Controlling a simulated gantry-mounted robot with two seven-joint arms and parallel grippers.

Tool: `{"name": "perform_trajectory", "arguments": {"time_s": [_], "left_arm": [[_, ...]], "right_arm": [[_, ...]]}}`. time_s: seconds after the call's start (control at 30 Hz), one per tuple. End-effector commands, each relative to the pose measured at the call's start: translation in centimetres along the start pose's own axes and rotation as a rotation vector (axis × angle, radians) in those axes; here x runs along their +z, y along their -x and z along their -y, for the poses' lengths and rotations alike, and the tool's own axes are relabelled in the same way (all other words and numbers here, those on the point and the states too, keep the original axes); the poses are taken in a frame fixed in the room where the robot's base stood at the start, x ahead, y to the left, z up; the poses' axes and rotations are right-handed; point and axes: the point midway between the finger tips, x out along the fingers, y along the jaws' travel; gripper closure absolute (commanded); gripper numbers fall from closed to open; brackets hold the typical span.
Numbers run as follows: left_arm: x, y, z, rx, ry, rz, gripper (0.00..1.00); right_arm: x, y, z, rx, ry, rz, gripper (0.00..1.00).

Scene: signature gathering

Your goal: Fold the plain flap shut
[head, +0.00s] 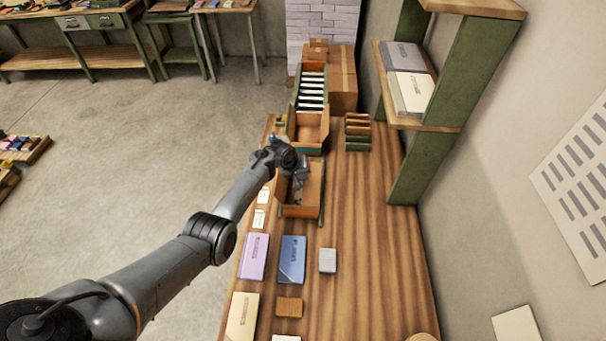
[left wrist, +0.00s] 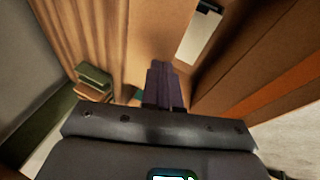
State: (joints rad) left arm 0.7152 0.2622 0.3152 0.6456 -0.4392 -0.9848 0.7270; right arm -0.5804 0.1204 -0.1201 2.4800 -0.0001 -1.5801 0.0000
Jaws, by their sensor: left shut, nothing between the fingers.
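An open brown box (head: 313,198) stands on the wooden bench, with upright walls or flaps around its opening. My left gripper (head: 299,194) is shut and empty, reaching down at the left part of this box and hiding some of it. In the left wrist view the closed fingertips (left wrist: 165,75) point at brown cardboard panels, one with a pale rectangle (left wrist: 198,38) on it. I cannot tell whether the fingers touch a panel, nor which panel is the plain flap. My right gripper is not in view.
A second open box (head: 311,128) stands just behind, by a rack of pale strips (head: 312,90). Small stacked blocks (head: 357,132) are to its right. Purple (head: 254,256) and blue (head: 292,259) booklets lie nearer.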

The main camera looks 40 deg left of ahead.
Motion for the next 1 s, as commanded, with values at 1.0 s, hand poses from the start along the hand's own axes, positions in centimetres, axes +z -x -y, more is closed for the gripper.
{"name": "perform_trajectory", "arguments": {"time_s": [1.0], "left_arm": [[-1.0, 11.0, -1.8, 0.002, -0.002, -0.001, 1.00]], "right_arm": [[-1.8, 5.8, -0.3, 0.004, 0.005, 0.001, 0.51]]}}
